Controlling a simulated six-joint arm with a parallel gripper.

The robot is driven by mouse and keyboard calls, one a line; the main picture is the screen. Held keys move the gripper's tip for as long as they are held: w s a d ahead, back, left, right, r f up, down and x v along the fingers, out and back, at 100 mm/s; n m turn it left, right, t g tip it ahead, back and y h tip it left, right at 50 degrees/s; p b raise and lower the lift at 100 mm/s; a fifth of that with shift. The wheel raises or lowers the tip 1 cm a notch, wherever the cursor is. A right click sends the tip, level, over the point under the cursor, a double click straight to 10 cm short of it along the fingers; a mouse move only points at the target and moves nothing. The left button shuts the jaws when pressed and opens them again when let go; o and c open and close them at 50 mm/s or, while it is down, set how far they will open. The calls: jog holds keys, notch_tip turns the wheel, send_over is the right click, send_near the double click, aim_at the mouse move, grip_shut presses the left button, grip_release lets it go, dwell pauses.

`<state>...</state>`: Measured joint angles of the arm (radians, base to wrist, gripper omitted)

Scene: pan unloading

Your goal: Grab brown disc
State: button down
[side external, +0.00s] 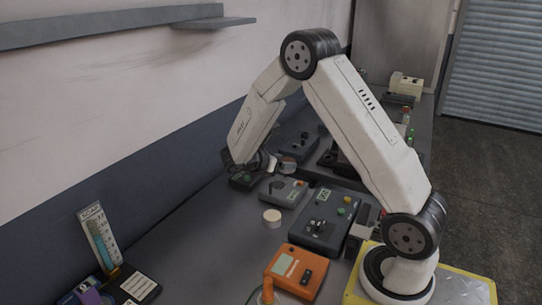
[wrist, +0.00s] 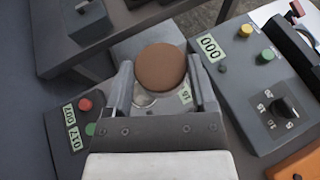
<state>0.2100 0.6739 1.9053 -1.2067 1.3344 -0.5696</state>
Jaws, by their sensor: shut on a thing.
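The brown disc (wrist: 160,66) shows in the wrist view between the two fingers of my gripper (wrist: 163,82). My gripper is shut on it, with a finger at each side. Beneath it is a grey device (wrist: 172,108) with a small lit display, partly hidden by the disc and fingers. A shiny round part (wrist: 144,99) of that device shows just below the disc. In the side view my gripper (side external: 268,162) is low over the far part of the bench, above and behind the grey device (side external: 283,192). The disc is hard to make out there.
A dark control box (wrist: 250,80) with buttons and a dial stands right of my gripper in the wrist view. Another box (wrist: 82,119) with red and green buttons is at left.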

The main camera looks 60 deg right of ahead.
jog(key=s+a+r, duration=0.4)
jog(key=s+r, duration=0.1)
jog(key=s, duration=0.3)
jog(key=shift+s+a, duration=0.2)
jog(key=shift+s, duration=0.1)
jog(key=shift+f, duration=0.1)
jog(key=shift+a, duration=0.1)
